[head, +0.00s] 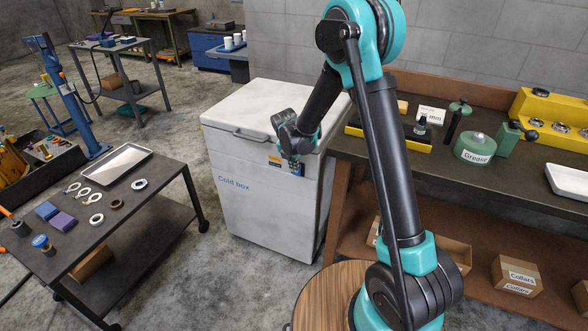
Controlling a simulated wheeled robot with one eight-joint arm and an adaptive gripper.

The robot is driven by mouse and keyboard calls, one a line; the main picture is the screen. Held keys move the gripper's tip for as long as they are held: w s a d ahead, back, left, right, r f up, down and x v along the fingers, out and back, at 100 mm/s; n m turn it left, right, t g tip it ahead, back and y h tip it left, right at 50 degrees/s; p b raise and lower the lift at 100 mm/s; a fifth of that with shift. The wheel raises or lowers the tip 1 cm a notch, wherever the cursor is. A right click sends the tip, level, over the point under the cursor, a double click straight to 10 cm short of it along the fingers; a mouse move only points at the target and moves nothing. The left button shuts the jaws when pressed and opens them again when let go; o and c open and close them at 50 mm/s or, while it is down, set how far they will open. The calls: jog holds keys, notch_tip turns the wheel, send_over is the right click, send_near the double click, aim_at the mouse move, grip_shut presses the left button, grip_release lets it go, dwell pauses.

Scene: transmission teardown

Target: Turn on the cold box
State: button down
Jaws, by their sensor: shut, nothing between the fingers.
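The cold box (258,205) is a white chest with a flat lid, a bar handle (250,136) and the words "Cold box" on its front. The lid is down. A small orange and dark panel (274,161) shows on the upper right of the front. My gripper (297,171) is shut and points down at the front of the box, just right of that panel. I cannot tell whether it touches the box. My gripper and wrist hide part of the upper right front, so any switch there is not clearly visible.
A dark wheeled cart (152,215) with rings, blocks and a silver tray (116,165) stands left of the box. A workbench (500,180) with a green grease tin (475,149) stands close on the right. Open floor lies between cart and box.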

jog(key=shift+r, duration=0.15)
jog(key=shift+r, duration=0.65)
jog(key=s+v, duration=0.1)
jog(key=v, duration=1)
jog(key=shift+a, duration=0.2)
jog(key=shift+s+d+r, duration=0.1)
